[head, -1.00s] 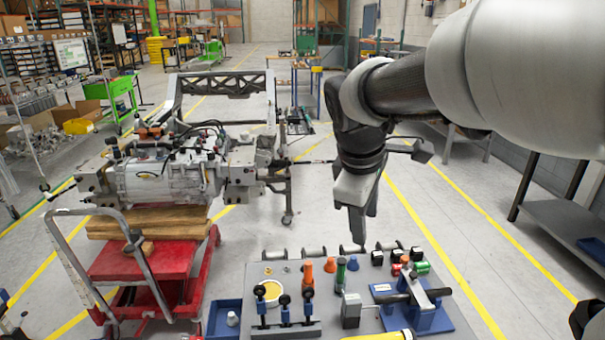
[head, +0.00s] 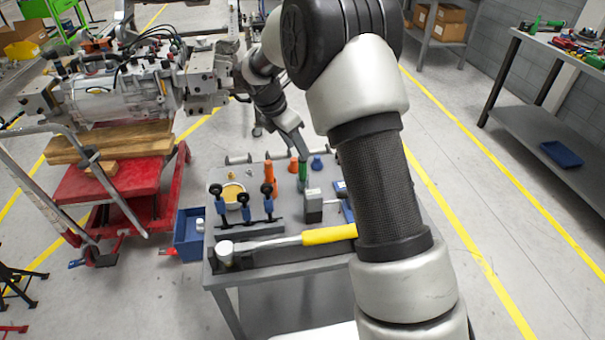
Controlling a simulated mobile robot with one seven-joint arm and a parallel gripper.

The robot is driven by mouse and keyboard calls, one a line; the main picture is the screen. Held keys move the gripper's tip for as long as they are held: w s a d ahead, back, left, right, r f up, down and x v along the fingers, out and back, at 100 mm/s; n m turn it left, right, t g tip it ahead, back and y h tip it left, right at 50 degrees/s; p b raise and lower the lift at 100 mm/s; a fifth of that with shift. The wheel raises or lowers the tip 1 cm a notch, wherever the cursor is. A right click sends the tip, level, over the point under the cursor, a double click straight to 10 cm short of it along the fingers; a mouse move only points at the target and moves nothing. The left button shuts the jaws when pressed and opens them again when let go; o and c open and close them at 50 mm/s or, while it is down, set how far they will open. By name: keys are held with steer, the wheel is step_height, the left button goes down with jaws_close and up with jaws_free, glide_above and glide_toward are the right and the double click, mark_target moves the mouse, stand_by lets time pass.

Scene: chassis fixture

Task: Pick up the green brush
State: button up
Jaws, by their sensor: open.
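The green brush (head: 302,172) stands upright on the grey worktable (head: 290,256), with orange pieces to its left and a blue cone to its right. Only its slim green side shows, and its top is close to my gripper. My gripper (head: 301,150) points down at the brush's top from behind and to the left. The jaws are open, but the gap between the fingers is hard to see at this size. I cannot tell whether the fingers touch the brush or stand around it.
Orange pieces (head: 269,171), a blue cone (head: 317,163), a grey block (head: 313,206) and a clamp rack (head: 247,226) crowd the table. A yellow-handled hammer (head: 330,235) lies along the front edge. A blue bin (head: 188,236) is at the left. My arm hides the table's right side.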

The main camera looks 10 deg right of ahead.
mark_target(303, 162)
steer(key=x, duration=0.8)
steer(key=shift+w+f+b, duration=0.25)
steer(key=shift+f+b, duration=0.1)
steer(key=shift+f, duration=0.05)
steer(key=shift+c, duration=0.5)
jaws_close()
